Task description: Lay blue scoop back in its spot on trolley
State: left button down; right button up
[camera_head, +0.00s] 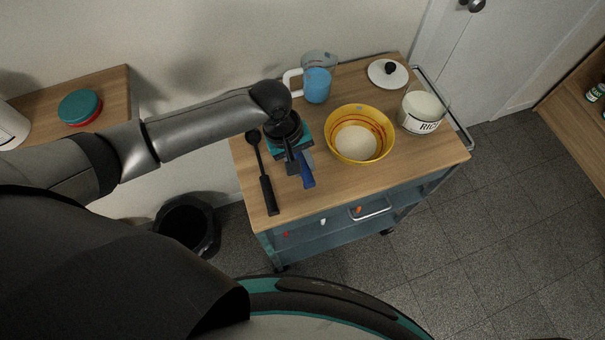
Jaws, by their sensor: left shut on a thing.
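The blue scoop (307,178) is at the left part of the trolley's wooden top (405,166), its blue handle pointing toward the front edge. My left gripper (292,165) comes down over it from above and is shut on it. The scoop's upper part is mostly hidden under the gripper and wrist. I cannot tell whether the scoop touches the top or hangs just above it. My right gripper is not in view.
A black ladle (266,185) lies left of the scoop. A yellow bowl (360,134) with pale contents stands close on the right. Behind are a blue measuring jug (316,85), a white lid (388,73) and a rice canister (420,112). The top's front right is clear.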

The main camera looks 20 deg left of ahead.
aim_at(302, 182)
pick_arm(q)
jog(key=shift+f+b, duration=0.45)
jog(key=shift+f, duration=1.95)
jog(key=shift+f, duration=0.1)
jog(key=shift+f, duration=0.1)
jog(key=c, duration=0.7)
grip_release()
jog(key=shift+o, duration=0.2)
jog(key=p+v, duration=0.2)
jog(key=v, duration=1)
jog(key=shift+r, duration=0.25)
